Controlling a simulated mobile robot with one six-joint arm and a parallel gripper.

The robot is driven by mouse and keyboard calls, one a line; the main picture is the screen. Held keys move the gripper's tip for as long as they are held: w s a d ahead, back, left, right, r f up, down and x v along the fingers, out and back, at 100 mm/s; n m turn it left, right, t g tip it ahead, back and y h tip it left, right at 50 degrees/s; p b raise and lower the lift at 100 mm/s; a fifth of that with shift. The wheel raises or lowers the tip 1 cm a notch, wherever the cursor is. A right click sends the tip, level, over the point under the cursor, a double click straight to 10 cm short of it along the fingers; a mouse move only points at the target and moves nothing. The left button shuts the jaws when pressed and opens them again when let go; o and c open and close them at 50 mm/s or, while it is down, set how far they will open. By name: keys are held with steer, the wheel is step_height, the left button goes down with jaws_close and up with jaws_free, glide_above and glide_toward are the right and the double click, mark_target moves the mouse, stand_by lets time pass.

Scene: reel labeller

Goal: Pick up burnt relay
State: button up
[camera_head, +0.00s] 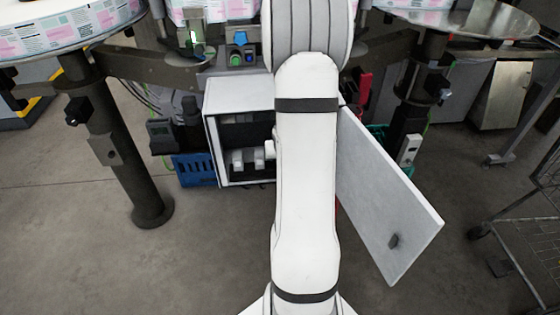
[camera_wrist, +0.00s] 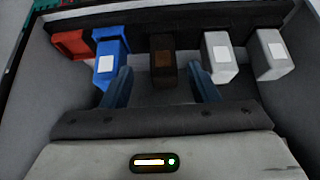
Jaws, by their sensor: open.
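The burnt relay (camera_wrist: 162,62) is a dark brown block in the row inside the cabinet, with a blue relay (camera_wrist: 108,62) to its left and a light grey relay (camera_wrist: 218,58) to its right. My gripper (camera_wrist: 160,80) is open, its two blue fingers spread to either side of the burnt relay's front, with nothing held. I cannot tell whether the fingertips reach past its front face. In the head view the cabinet (camera_head: 211,140) stands open, and my arm hides the gripper and the burnt relay.
A red relay (camera_wrist: 70,44) and another light grey relay (camera_wrist: 271,54) sit at the row's ends. The cabinet door (camera_head: 385,200) hangs open at right. A blue crate (camera_head: 194,170) stands left of the cabinet, and a wire cart (camera_head: 515,235) stands at far right.

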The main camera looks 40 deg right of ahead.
steer(key=w+f, duration=0.1)
steer(key=w+d+f, duration=0.1)
steer(key=w+f+b, duration=0.1)
steer(key=shift+w+d+f, duration=0.2)
steer(key=shift+d+f, duration=0.05)
steer(key=shift+d, duration=0.05)
steer(key=shift+c, duration=0.3)
steer(key=c, duration=1.1)
steer(key=shift+r, duration=0.1)
